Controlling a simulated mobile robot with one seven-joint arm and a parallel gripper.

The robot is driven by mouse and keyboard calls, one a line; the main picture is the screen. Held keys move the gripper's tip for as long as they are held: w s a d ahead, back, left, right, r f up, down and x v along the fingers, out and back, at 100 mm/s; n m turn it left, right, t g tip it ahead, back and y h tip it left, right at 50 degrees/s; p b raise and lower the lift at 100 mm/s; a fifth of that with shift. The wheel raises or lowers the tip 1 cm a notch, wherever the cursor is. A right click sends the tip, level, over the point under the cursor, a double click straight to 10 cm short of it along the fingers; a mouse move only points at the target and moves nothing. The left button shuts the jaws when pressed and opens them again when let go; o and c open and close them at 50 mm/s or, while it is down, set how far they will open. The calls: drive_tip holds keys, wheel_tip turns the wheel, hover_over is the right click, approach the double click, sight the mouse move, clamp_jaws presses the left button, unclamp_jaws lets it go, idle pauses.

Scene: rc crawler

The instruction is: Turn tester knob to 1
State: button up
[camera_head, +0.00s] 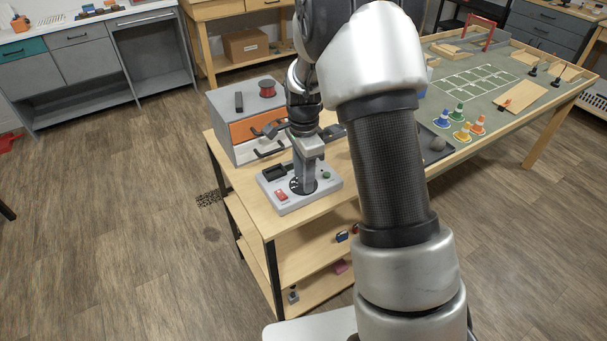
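The tester (296,202) is a light grey box on the front left part of the wooden bench (263,222). It has a red switch (281,195) at its left, a small green button (326,175) at its right and a dark round dial (311,190) in the middle. My gripper (303,187) points down over the dial, its fingertips at or just above it. The gripper and arm hide the knob, so its setting and whether the fingers grip it cannot be seen.
A grey cabinet with an orange drawer (251,128) stands behind the tester, with a red spool (267,88) on top. A dark tray (434,148) lies to the right, beyond my arm. Small coloured cones (459,117) stand on the far table.

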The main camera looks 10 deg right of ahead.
clamp_jaws()
drive_tip(key=n, duration=1.7)
drive_tip(key=shift+n, duration=0.3)
drive_tip(key=n+p, duration=0.1)
drive_tip(key=n, duration=0.5)
drive_tip(key=shift+n, duration=0.3)
